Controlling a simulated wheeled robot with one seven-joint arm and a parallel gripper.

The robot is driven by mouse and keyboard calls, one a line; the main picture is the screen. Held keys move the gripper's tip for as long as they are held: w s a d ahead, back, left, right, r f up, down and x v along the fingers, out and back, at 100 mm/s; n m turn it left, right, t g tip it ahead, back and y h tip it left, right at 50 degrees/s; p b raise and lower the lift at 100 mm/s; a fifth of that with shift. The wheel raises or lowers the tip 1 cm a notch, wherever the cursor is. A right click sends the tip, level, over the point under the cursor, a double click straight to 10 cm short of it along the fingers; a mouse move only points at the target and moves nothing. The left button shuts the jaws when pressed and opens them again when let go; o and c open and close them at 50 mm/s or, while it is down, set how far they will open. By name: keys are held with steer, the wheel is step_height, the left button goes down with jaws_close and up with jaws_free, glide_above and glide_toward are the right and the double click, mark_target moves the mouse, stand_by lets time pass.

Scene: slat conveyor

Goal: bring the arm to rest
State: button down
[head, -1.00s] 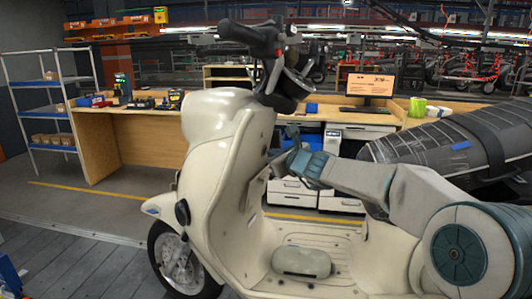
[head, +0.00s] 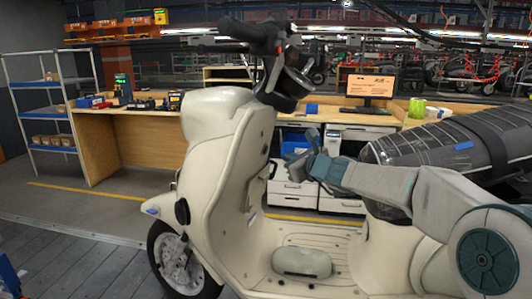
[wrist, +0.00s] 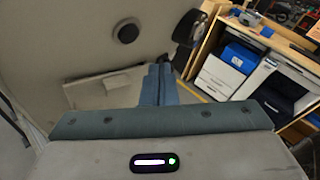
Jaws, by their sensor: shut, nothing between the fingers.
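My gripper (head: 292,160) is in the head view just behind the scooter's front shield, above the footboard. My arm reaches to it from the right. In the wrist view my fingers (wrist: 158,84) lie together, shut with nothing between them. The cream scooter (head: 225,165) stands upright across the middle of the head view. In the wrist view its cream panel (wrist: 80,35) fills the upper left, close to the fingers. I cannot tell whether they touch it.
The scooter's handlebar (head: 250,35) rises above my gripper. A dark grey padded seat-like part (head: 430,145) lies beside my arm on the right. Behind are a wooden bench (head: 130,145), white drawers (head: 290,190) and a monitor (head: 370,88). A shelf rack (head: 45,105) stands left, with open floor before it.

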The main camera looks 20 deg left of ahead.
steer(key=shift+d+f, duration=0.2)
steer(key=shift+d, duration=0.6)
steer(key=s+d+f+n+g+h, duration=0.2)
steer(key=s+d+f+n+h, duration=0.2)
steer(key=s+d+n, duration=0.3)
steer(key=s+d+f+n+g+h, duration=0.2)
steer(key=s+d+f+n+h, duration=0.2)
steer(key=s+d, duration=1.3)
steer(key=s+d+f+n+g+h, duration=0.2)
steer(key=s+d+f+n+h, duration=0.2)
steer(key=s+d+f+n, duration=0.5)
steer(key=s+d+n, duration=0.1)
steer(key=s+d, duration=0.1)
steer(key=d, duration=0.3)
steer(key=shift+s+n+g+h, duration=0.3)
steer(key=shift+s+g+h, duration=0.1)
